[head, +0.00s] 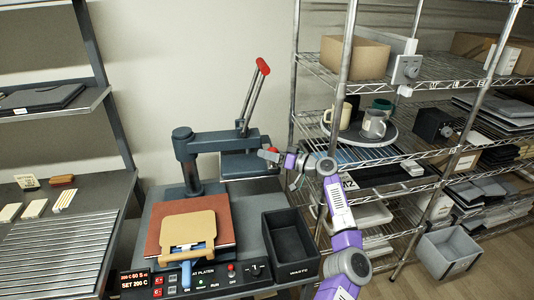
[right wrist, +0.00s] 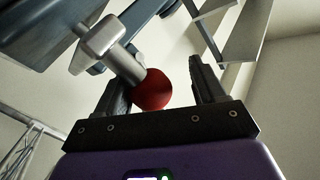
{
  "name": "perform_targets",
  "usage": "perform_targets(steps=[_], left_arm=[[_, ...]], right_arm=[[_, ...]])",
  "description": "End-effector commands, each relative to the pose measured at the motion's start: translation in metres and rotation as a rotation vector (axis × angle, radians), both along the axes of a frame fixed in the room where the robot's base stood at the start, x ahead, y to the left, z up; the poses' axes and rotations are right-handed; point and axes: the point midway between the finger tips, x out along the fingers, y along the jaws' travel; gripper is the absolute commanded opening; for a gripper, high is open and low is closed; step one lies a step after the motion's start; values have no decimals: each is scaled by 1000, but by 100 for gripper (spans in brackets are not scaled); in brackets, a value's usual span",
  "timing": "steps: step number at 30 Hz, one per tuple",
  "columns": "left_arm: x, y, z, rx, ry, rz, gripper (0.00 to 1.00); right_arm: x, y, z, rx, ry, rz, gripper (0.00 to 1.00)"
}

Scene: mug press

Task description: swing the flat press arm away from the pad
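The flat press arm (head: 222,141) reaches right from its dark post (head: 190,172). Its upper plate (head: 250,164) hangs behind and right of the brown-red pad (head: 222,232), not over it. A long lever with a red grip (head: 262,66) stands up from the arm. My right gripper (head: 272,156) is at the plate's right end, by a red knob (head: 273,150). In the right wrist view the red ball knob (right wrist: 152,90) on a grey stem lies between the open fingers (right wrist: 165,85). A clear gap shows on its right; contact on its left cannot be told. My left gripper is out of view.
A tan piece (head: 188,228) with a blue handle (head: 186,274) lies on the pad. A black bin (head: 289,245) stands right of it. The wire shelf (head: 345,90) with mugs (head: 374,124) stands close behind my right arm. A slatted bench (head: 60,250) is at left.

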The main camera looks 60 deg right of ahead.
Motion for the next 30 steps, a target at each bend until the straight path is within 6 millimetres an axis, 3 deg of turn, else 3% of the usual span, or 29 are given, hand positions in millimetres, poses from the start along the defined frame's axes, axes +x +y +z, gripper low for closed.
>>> perform_targets(steps=[6,12,30], left_arm=[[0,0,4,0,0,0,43],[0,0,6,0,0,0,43],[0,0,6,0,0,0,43]], right_arm=[[-40,0,1,0,-1,-5,69],[-60,1,1,0,-2,-2,69],[-63,2,1,0,-3,-1,69]])
